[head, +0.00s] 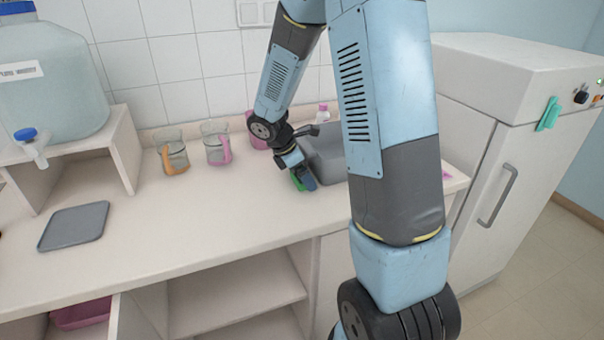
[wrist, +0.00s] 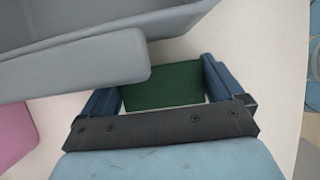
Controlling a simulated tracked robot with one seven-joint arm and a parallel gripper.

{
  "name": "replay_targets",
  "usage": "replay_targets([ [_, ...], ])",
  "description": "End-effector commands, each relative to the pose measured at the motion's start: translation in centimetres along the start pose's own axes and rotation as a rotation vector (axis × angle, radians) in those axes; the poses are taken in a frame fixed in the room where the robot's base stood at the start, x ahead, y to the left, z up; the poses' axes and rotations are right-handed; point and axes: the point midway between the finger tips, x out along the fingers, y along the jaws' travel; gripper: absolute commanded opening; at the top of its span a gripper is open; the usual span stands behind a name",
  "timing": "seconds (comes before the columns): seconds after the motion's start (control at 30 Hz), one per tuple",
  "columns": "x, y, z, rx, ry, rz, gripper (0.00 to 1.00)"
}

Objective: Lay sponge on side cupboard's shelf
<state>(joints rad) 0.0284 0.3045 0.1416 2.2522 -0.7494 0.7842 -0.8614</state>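A dark green block, which looks like the sponge (wrist: 165,86), lies on the counter beside the grey sink. It shows as a small green patch in the head view (head: 298,182). My gripper (head: 303,180) points down over it, with its blue fingers apart and one on each side of the block in the wrist view (wrist: 165,90). I cannot tell whether the fingers press on it. An open cupboard below the counter shows a pale shelf (head: 235,290); I cannot tell if it is the side cupboard.
The sink (head: 325,155) is close beside my gripper. Several handled jugs stand by the wall, including an orange-handled one (head: 173,152). A grey tray (head: 75,226) lies at left. A pink bin (head: 80,314) sits below. The counter's middle (head: 215,210) is clear.

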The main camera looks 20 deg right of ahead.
Motion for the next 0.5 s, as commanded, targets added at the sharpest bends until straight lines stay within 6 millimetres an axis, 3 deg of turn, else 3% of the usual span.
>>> replay_targets([
  [0.33, -0.2, -0.1, -0.1, -0.001, 0.001, -0.002, 1.00],
  [0.5, -2.1, 0.0, -0.2, -0.003, 0.000, 0.003, 1.00],
])
